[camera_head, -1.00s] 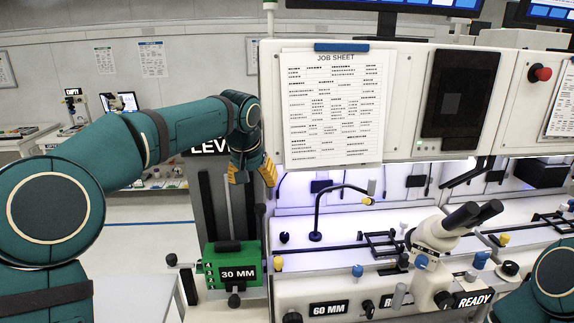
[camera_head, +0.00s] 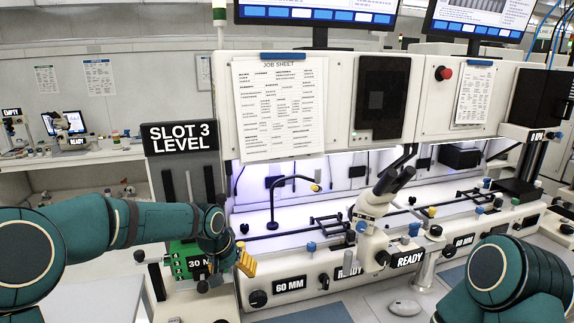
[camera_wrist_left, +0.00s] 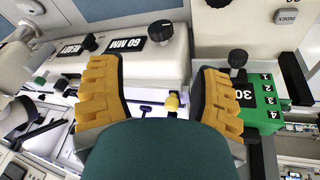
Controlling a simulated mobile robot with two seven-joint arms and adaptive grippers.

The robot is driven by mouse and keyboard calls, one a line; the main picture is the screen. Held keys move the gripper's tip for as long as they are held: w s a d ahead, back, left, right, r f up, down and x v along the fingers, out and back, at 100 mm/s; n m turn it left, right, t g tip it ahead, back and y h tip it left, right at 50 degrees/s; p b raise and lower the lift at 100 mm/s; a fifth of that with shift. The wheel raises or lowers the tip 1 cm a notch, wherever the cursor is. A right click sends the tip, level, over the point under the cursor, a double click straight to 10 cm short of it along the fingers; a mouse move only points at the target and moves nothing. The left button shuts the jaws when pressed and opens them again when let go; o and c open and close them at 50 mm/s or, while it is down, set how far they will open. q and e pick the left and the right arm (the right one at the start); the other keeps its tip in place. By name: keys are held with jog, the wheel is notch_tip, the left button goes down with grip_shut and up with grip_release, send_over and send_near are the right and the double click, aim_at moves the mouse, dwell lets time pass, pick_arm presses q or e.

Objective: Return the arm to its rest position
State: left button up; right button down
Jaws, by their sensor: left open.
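My left arm comes in from the left in the head view, and its left gripper (camera_head: 246,264) hangs low in front of the green 30 MM box (camera_head: 186,262), partly covering it. In the left wrist view the two yellow fingers of this gripper (camera_wrist_left: 160,95) stand wide apart with nothing between them. The green box (camera_wrist_left: 262,110) shows there just right of the right finger. Part of my right arm shows at the lower right of the head view; its gripper is out of the frame.
A bench with a white microscope (camera_head: 372,222) and a bent lamp (camera_head: 272,205) stands right of the gripper. A SLOT 3 LEVEL sign (camera_head: 180,136) stands behind the arm. A job sheet (camera_head: 280,105) hangs above the bench. A mouse (camera_head: 405,308) lies at the front.

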pick_arm(q)
jog(key=shift+n+g+h, duration=0.4)
jog(key=shift+g+h, duration=0.2)
jog(key=shift+h, duration=0.3)
jog(key=s+d+f+b, duration=0.1)
jog(key=s+f, duration=0.3)
jog(key=f, duration=0.3)
jog(key=s+d+f+b, duration=0.1)
jog(key=s+d+f, duration=0.1)
jog(key=s+f, duration=0.2)
jog(key=s+d+f+b, duration=0.1)
jog(key=s+f, duration=0.3)
jog(key=f, duration=0.6)
jog(key=shift+s+d+f, duration=0.1)
jog(key=shift+s+d, duration=0.05)
jog(key=s+a+f+n+b, duration=0.1)
jog(key=s+f+n+b, duration=0.1)
jog(key=s+f, duration=1)
jog(key=s+b, duration=0.1)
jog(key=s, duration=0.3)
jog(key=shift+a+y+b, duration=0.25)
jog(key=shift+y+b, duration=0.05)
jog(key=shift+f, duration=0.1)
